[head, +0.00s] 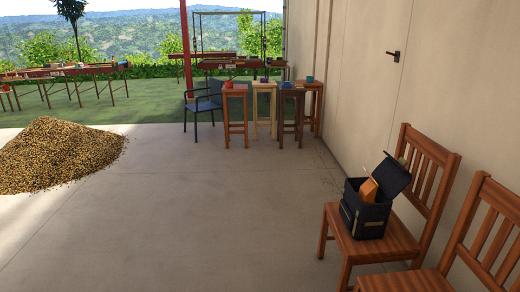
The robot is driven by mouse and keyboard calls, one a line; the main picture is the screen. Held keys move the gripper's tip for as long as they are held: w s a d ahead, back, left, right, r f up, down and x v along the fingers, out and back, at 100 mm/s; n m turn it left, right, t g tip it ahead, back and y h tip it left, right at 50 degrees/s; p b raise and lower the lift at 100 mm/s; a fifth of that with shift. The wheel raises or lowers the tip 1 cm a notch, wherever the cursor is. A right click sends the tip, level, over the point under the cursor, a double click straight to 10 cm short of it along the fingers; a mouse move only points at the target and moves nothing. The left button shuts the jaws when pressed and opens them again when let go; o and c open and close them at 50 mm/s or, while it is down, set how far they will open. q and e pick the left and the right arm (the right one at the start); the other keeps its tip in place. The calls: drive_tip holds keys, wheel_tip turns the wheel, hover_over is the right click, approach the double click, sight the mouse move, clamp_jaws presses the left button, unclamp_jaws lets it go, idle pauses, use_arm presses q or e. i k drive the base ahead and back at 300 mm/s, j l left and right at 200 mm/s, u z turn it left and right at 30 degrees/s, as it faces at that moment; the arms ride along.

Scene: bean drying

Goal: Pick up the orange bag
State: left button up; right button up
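The orange bag (368,190) stands partly inside an open dark box (371,219), and its top sticks up above the rim. Its lower part is hidden by the box wall. The box has a raised dark lid (392,175) at its back right. The box sits on the seat of a wooden chair (346,243) at the right of the head view. Neither of my grippers shows in this view.
A second wooden chair (482,233) stands close at the lower right. A beige wall (360,75) with a door handle runs behind the chairs. A bean pile (58,152) lies at the left. Stools (290,106) and a dark chair (204,104) stand far back. The middle floor (190,220) is clear.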

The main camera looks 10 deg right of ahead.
sight(367, 193)
drive_tip(key=i+z, duration=0.1)
drive_tip(key=i, duration=0.6)
drive_tip(key=i+j, duration=0.15)
drive_tip(key=i, duration=0.55)
drive_tip(key=i+z, duration=1.1)
drive_tip(key=z, duration=0.25)
drive_tip(key=i+z, duration=0.15)
drive_tip(key=z, duration=0.25)
drive_tip(key=i+z, duration=0.1)
drive_tip(key=z, duration=0.25)
drive_tip(key=i+j+z, duration=0.15)
drive_tip(key=z, duration=0.25)
